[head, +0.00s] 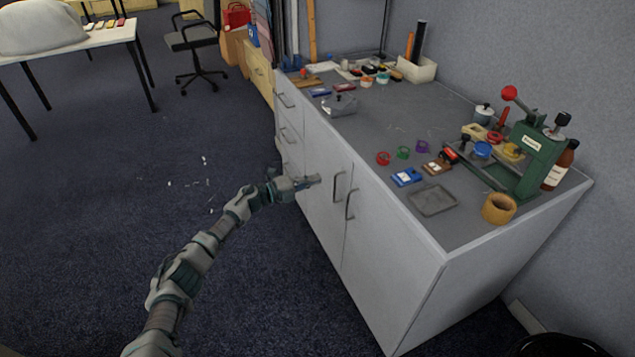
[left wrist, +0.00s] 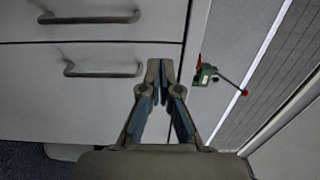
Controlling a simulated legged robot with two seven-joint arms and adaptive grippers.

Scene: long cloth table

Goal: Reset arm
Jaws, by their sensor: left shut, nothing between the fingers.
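My left gripper (head: 307,181) is at the front of the white cabinet (head: 395,275), near its door handles. It is shut and empty. In the left wrist view my left gripper (left wrist: 160,70) shows with its fingertips together, in front of the cabinet drawers (left wrist: 95,55). Two drawer handles (left wrist: 100,71) show to its left there. From these views I cannot tell whether the fingertips touch the cabinet front. My right gripper is in neither view.
The grey cabinet top (head: 370,135) carries a green press (head: 533,155), a grey tray (head: 433,199), a brown ring (head: 498,208) and several small items. A white table (head: 105,37) and an office chair (head: 192,38) stand at the back left. White scraps (head: 205,161) lie on the carpet.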

